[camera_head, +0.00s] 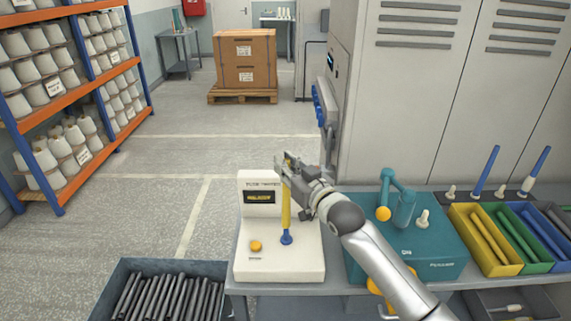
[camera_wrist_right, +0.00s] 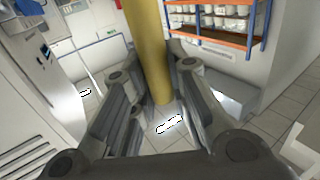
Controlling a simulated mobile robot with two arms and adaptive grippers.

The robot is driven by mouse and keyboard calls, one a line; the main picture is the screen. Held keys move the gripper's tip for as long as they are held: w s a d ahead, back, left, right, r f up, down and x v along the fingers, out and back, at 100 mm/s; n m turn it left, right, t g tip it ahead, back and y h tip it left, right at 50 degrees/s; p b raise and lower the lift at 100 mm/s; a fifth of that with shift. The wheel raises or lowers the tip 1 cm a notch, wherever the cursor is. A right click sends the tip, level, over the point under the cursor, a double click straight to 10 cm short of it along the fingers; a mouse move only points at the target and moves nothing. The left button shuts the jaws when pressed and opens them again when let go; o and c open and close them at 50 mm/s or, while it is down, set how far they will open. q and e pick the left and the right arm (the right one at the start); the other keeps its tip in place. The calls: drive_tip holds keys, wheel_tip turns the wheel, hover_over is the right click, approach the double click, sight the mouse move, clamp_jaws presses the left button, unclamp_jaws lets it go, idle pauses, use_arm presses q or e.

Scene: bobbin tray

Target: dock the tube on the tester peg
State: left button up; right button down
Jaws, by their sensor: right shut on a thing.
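The yellow tube (camera_head: 286,208) stands upright over the white tube tester (camera_head: 300,262). My right gripper (camera_head: 286,168) is shut on it near its upper end. In the right wrist view the tube (camera_wrist_right: 148,50) runs between the two fingers (camera_wrist_right: 155,80). The blue peg (camera_head: 287,238) rises from the tester's base, directly below the tube. The tube's lower end meets the top of the peg in the head view; I cannot tell whether it is around the peg or just above it. My left gripper is not in view.
A teal machine (camera_head: 408,240) stands right of the tester. Yellow (camera_head: 497,268), green and blue bins of tubes stand farther right. An orange button (camera_head: 255,246) is on the tester. A dark crate (camera_head: 122,272) of dark tubes is at lower left. Grey cabinets (camera_head: 415,100) stand behind.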

sight(286, 196)
wheel_tip(286, 196, down, 4)
drive_tip(key=b, duration=0.3)
drive_tip(key=shift+f, duration=0.25)
drive_tip(key=shift+r+p, duration=0.1)
drive_tip(key=shift+p, duration=0.25)
idle(0.9)
drive_tip(key=shift+f+b, duration=0.4)
drive_tip(key=shift+f, duration=0.2)
idle(0.3)
drive_tip(key=c, duration=1.7)
unclamp_jaws()
